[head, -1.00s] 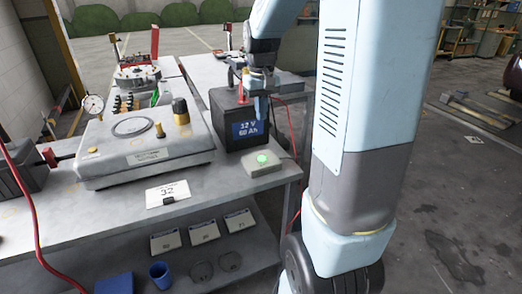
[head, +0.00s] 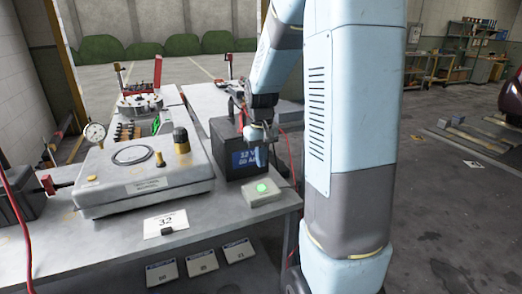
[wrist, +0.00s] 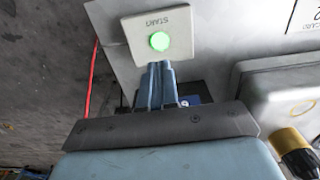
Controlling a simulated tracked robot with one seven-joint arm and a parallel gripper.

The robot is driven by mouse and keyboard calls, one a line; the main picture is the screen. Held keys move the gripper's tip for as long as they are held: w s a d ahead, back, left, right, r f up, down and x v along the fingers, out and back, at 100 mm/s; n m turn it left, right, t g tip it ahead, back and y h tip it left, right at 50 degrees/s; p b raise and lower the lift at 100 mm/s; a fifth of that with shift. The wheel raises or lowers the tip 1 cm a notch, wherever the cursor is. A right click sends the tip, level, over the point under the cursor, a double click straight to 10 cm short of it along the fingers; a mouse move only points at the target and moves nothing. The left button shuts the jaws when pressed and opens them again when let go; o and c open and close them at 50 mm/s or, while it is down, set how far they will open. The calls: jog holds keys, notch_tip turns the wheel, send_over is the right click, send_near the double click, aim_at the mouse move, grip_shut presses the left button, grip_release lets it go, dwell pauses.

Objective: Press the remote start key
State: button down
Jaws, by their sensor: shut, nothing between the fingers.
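The remote start key is a small pale box (head: 264,193) with a lit green round button (head: 262,188), at the bench's front right corner. In the wrist view the box (wrist: 180,22) shows an upside-down START label, and its green button (wrist: 159,41) is fully visible. My gripper (head: 262,165) is in front of the battery, above and slightly behind the button. In the wrist view my gripper (wrist: 158,64) has its blue fingers closed together and empty, with tips just short of the button in the picture. Contact is not visible.
A black 12 V battery (head: 222,150) stands right behind the key. A grey roller unit (head: 145,190) with a gauge (head: 95,133) is to the left. A card marked 32 (head: 166,223) stands on the bench front. A red cable (wrist: 91,85) runs beside the bench edge.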

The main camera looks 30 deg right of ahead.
aim_at(262, 187)
notch_tip(262, 187, down, 8)
jog(key=shift+f, duration=0.1)
dwell(0.5)
jog(key=shift+s+f, duration=0.25)
jog(key=shift+f, duration=0.5)
jog(key=shift+s+f, duration=0.1)
jog(key=shift+s, duration=0.05)
jog(key=shift+a, duration=0.1)
jog(key=shift+w+r, duration=0.2)
jog(key=shift+r, duration=0.2)
notch_tip(262, 187, up, 14)
jog(key=shift+w, duration=0.2)
